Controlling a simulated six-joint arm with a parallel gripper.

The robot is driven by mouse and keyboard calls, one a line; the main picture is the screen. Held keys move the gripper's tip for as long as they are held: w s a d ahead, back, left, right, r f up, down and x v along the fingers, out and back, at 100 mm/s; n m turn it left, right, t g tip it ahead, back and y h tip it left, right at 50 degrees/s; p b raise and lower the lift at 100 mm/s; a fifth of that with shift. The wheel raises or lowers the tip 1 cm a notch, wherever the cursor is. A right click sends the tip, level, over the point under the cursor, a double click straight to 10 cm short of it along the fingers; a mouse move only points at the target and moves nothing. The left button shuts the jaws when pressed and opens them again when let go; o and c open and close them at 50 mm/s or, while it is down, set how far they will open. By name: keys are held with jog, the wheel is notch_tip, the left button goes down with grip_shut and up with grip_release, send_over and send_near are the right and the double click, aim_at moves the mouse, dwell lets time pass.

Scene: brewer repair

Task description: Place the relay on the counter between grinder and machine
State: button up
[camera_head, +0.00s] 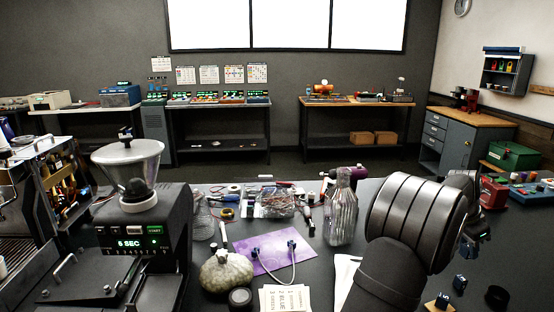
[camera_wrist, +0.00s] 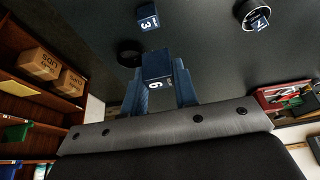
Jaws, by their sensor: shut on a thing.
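My gripper (camera_wrist: 160,84) shows in the wrist view, its two blue fingers shut on a dark blue cube relay (camera_wrist: 157,64) with a white number that looks like 6 or 9. In the head view my arm is at the right and my gripper is mostly hidden behind it. The grinder (camera_head: 150,243), with a clear hopper and a green "6 SEC" display, stands at the left. The open-sided espresso machine (camera_head: 22,205) stands at the far left edge. The counter (camera_head: 85,238) shows dark between them, partly covered by the grinder's tray.
A glass bottle (camera_head: 341,212), a purple sheet (camera_head: 262,262) with a cable, a round pale gourd-like object (camera_head: 226,272) and paper cards (camera_head: 285,299) crowd the middle counter.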

jog(key=w+a+f, duration=0.1)
jog(key=w+f, duration=0.1)
jog(key=w, duration=0.1)
jog(key=w+a+f, duration=0.1)
jog(key=w+f, duration=0.1)
jog(key=w, duration=0.2)
jog(key=w+a+f, duration=0.1)
jog(key=w+f, duration=0.1)
jog(key=w, duration=0.1)
jog(key=shift+w+f, duration=0.2)
jog(key=shift+f, duration=0.1)
jog(key=f, duration=0.4)
jog(key=shift+w+f, duration=0.15)
jog(key=shift+w, duration=0.25)
jog(key=shift+v, duration=1.05)
jog(key=shift+c, duration=0.5)
jog(key=shift+s+a+r, duration=0.1)
jog(key=shift+a+r, duration=0.25)
jog(key=shift+r, duration=0.15)
